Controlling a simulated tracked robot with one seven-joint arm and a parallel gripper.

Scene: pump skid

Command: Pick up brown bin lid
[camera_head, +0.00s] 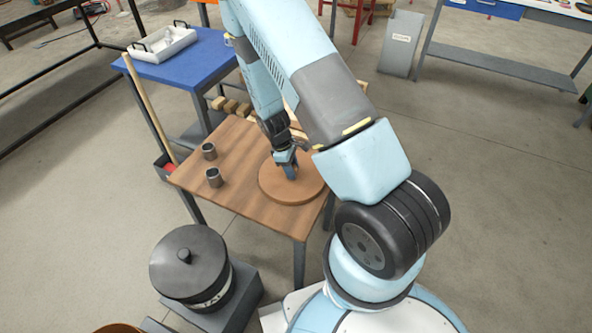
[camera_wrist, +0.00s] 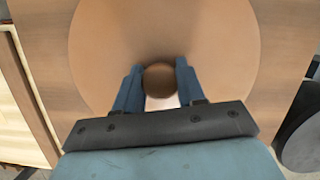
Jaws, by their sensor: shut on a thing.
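The brown bin lid (camera_head: 300,188) is a flat round disc on the wooden table (camera_head: 232,187) in the head view. It also fills much of the wrist view (camera_wrist: 225,45). My gripper (camera_head: 287,172) points down at the middle of the lid. In the wrist view its two blue fingers (camera_wrist: 160,90) stand on either side of the lid's round brown knob (camera_wrist: 160,78) and are shut on it. The lid looks level. I cannot tell whether it touches the tabletop or is slightly raised.
A black lidded bin (camera_head: 190,265) stands at front left. A blue table (camera_head: 190,58) with a white tray (camera_head: 162,44) is behind.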

